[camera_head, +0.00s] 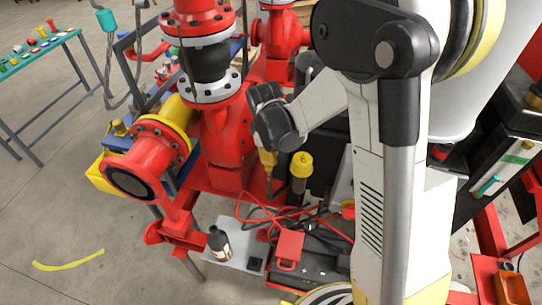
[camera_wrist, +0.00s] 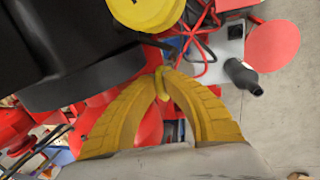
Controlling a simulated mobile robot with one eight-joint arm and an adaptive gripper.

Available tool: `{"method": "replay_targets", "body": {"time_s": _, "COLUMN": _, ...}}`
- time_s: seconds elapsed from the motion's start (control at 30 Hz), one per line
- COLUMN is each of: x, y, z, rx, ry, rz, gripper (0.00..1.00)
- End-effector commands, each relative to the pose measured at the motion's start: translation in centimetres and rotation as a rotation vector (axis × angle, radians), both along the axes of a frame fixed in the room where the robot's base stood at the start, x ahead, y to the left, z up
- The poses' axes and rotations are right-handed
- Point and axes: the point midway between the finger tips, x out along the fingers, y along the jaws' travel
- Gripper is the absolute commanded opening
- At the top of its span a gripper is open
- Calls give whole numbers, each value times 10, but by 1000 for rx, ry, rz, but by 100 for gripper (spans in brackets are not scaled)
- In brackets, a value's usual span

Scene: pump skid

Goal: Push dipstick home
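My gripper (camera_head: 267,163) has yellow fingers and points down beside the pump in the head view. In the wrist view, the fingertips of my gripper (camera_wrist: 162,78) come together around a small bright yellow piece (camera_wrist: 161,86). It looks like the handle of the dipstick. The fingers appear shut on it. The dipstick's lower part and the opening it belongs to cannot be made out. A yellow cap (camera_head: 301,163) on a dark neck stands just right of my gripper in the head view. A large yellow round part, likely this cap (camera_wrist: 146,10), shows at the top of the wrist view.
Red pump piping (camera_head: 228,135) stands close left of my gripper. A dark bottle (camera_head: 218,242) stands on a grey plate (camera_head: 240,256), with red and black cables (camera_head: 280,210) nearby. A teal table (camera_head: 38,55) with small parts is far left. Open floor lies at lower left.

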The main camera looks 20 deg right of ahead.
Motion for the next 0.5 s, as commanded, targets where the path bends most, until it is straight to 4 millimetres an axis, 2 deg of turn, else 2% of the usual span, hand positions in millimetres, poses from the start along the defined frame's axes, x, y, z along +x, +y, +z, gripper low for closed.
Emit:
{"method": "replay_targets", "body": {"time_s": 0.13, "x": 0, "y": 0, "z": -4, "rx": 0, "ry": 0, "rz": 0, "gripper": 0}}
{"method": "replay_targets", "body": {"time_s": 0.23, "x": 0, "y": 0, "z": -16, "rx": 0, "ry": 0, "rz": 0, "gripper": 0}}
{"method": "replay_targets", "body": {"time_s": 0.5, "x": 0, "y": 0, "z": -73, "rx": 0, "ry": 0, "rz": 0, "gripper": 0}}
